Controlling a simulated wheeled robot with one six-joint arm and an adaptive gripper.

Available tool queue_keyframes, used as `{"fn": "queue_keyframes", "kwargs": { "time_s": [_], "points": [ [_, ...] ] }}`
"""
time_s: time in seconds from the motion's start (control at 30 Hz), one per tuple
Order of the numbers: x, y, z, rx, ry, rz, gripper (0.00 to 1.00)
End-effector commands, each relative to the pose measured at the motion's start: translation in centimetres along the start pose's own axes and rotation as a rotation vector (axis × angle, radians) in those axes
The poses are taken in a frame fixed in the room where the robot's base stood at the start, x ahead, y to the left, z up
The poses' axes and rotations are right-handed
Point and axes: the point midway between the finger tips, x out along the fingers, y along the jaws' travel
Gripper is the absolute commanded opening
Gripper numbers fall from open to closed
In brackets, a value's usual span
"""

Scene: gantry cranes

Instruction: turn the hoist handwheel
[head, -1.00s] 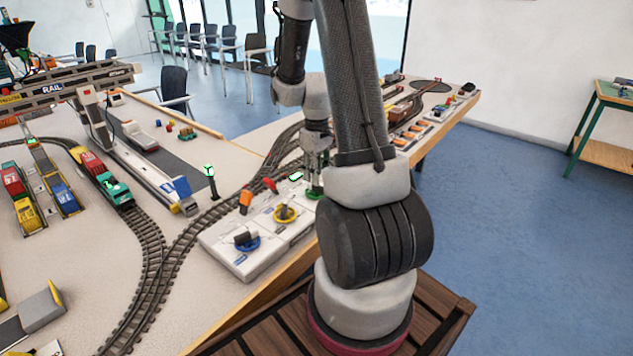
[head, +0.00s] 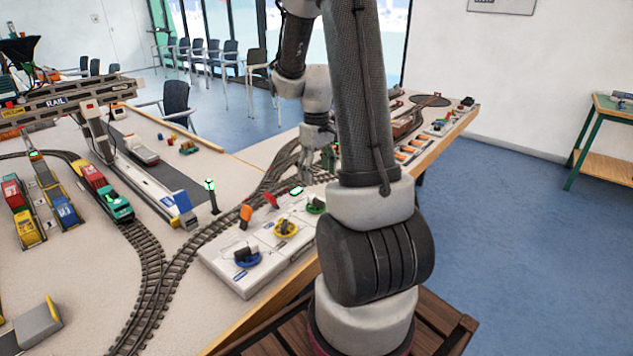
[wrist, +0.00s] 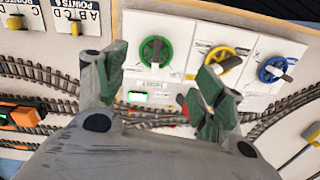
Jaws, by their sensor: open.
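The green handwheel (wrist: 154,52) sits on a white control panel (wrist: 174,84), with a small label beside it that seems to read HOIST. It also shows in the head view (head: 314,208), partly hidden by my arm. My gripper (wrist: 161,78) is open and empty. Its two green-padded fingers stand apart in the wrist view, with the green wheel beyond and between them, not gripped. In the head view my gripper (head: 318,152) is above and behind the wheel, apart from it.
A yellow handwheel (wrist: 222,60) and a blue handwheel (wrist: 273,69) share the panel. An orange lever (head: 246,213) and a red lever (head: 271,199) stand along its back edge. Toy rail track (head: 165,262) curves around the panel. A model gantry crane (head: 70,100) stands left.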

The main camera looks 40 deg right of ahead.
Motion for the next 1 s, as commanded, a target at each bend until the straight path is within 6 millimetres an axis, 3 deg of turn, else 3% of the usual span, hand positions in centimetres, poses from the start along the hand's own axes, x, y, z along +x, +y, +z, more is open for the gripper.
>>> {"fn": "queue_keyframes", "kwargs": {
  "time_s": [0.3, 0.5, 0.67, 1.0],
  "points": [
    [2.0, 0.1, -0.4, 0.937, 0.018, -0.002, 0.77],
    [2.0, 0.2, -0.8, 1.311, 0.040, -0.011, 0.77],
    [2.7, 0.3, -0.8, 1.396, 0.039, -0.013, 0.77],
    [8.1, 0.3, -1.0, 1.396, 0.038, -0.012, 0.77]
  ]
}}
